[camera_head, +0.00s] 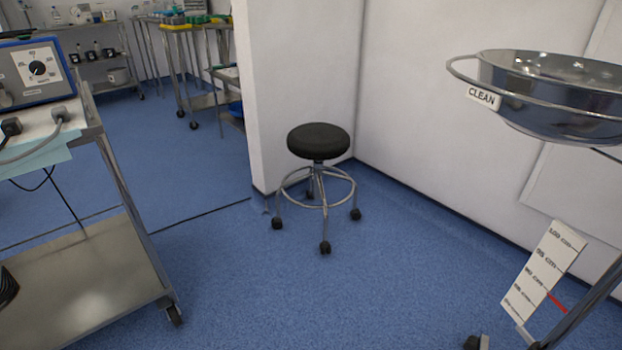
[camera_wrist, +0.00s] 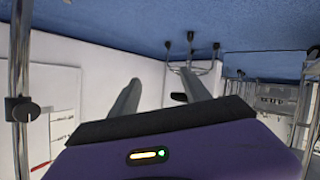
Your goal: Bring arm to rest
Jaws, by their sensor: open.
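My gripper (camera_wrist: 160,82) shows in the wrist view, its two grey fingers apart with nothing between them. Its purple and black body (camera_wrist: 190,145) fills the bottom of that view, with a small lit indicator on it. The wrist view is upside down, with the blue floor at the top. My arm and gripper are not in the head view.
A black stool (camera_head: 319,142) stands by the white wall. A metal basin (camera_head: 560,115) marked CLEAN is at right, above a white scale card (camera_head: 543,272). A steel cart (camera_head: 85,285) is at left. The blue floor between is clear.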

